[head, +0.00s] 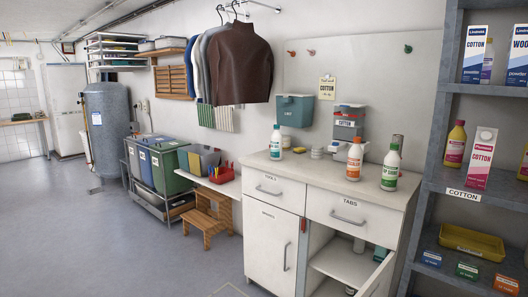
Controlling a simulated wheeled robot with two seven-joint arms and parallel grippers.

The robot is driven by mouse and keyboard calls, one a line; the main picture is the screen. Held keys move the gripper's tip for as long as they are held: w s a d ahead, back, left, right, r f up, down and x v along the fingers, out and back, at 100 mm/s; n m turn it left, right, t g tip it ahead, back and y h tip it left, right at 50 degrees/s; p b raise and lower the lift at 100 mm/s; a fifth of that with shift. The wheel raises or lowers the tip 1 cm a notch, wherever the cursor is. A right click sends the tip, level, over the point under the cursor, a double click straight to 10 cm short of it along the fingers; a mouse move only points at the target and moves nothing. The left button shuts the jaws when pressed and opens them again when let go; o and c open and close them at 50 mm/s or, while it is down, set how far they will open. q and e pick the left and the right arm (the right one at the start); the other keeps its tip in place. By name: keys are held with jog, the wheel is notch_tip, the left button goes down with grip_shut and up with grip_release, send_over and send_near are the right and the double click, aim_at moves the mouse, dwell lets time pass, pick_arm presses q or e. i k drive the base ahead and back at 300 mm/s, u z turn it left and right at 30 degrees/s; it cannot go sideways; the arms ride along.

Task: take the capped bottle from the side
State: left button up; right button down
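Three bottles stand upright on the white cabinet's countertop (318,177). A white bottle with a teal label (276,146) is at the left. A white and orange bottle (354,163) is near the middle. A white bottle with a green label (389,174) is at the right, with a darker item partly hidden behind it. Each of the three seems to have a top on, but which one the task means I cannot tell. Neither of my grippers is in view.
The cabinet's lower right door (378,279) stands open, with items inside. A grey shelf (478,91) with cartons and bottles is at the right. A wooden step stool (208,221) stands left of the cabinet. Floor (120,240) at the left front is clear.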

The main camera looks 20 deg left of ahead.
aim_at(276, 138)
jog(key=u, duration=0.8)
jog(key=i, duration=0.65)
jog(key=u, duration=1.05)
jog(key=i, duration=1.15)
jog(key=z, duration=0.75)
jog(key=i, duration=0.9)
jog(key=z, duration=0.95)
